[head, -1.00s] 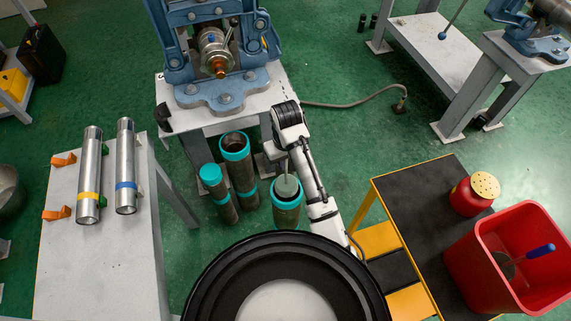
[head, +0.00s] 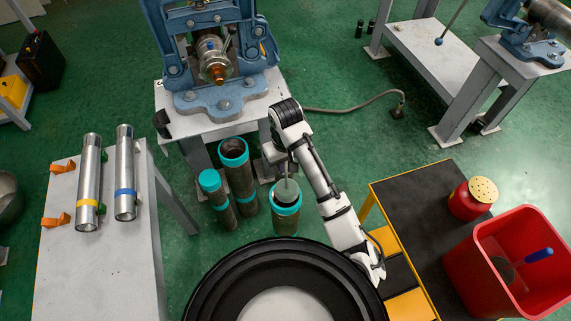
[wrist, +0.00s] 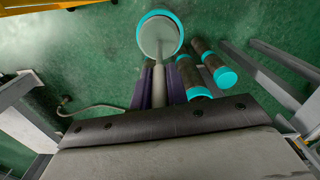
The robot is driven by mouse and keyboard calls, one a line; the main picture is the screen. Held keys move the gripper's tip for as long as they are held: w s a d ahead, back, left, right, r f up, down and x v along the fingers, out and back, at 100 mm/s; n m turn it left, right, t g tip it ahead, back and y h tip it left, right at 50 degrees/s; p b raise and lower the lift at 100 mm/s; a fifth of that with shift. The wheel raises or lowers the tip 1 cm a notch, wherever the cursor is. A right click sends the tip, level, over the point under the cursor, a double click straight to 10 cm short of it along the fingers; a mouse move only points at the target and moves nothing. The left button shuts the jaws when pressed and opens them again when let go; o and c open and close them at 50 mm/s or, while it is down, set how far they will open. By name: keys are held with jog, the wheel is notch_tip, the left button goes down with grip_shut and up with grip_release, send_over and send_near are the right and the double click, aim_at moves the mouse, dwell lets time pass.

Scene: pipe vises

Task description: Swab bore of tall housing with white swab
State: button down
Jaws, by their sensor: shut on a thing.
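My gripper (head: 284,165) is shut on the handle of a pale grey-white swab (head: 287,190). The handle runs down between purple fingers (wrist: 158,78) in the wrist view. The swab's round head (wrist: 158,38) shows against the teal-rimmed mouth of the right-hand housing (head: 285,222); whether it is inside the bore or just above it, I cannot tell. A middle housing (head: 241,185) looks longest in the head view, with an open, teal-rimmed mouth. A slimmer teal-topped housing (head: 221,208) stands left of it. All three stand on the floor.
A blue vise (head: 215,80) stands on a table behind the housings. A left table (head: 105,255) carries two silver tubes. On the right, a black-topped cart (head: 415,195) holds a red can (head: 468,203) and a red bin (head: 500,270) with a blue-handled tool. A hose lies behind.

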notch_tip(320, 180, up, 2)
jog(key=shift+w+r, duration=0.1)
jog(key=shift+r, duration=2.9)
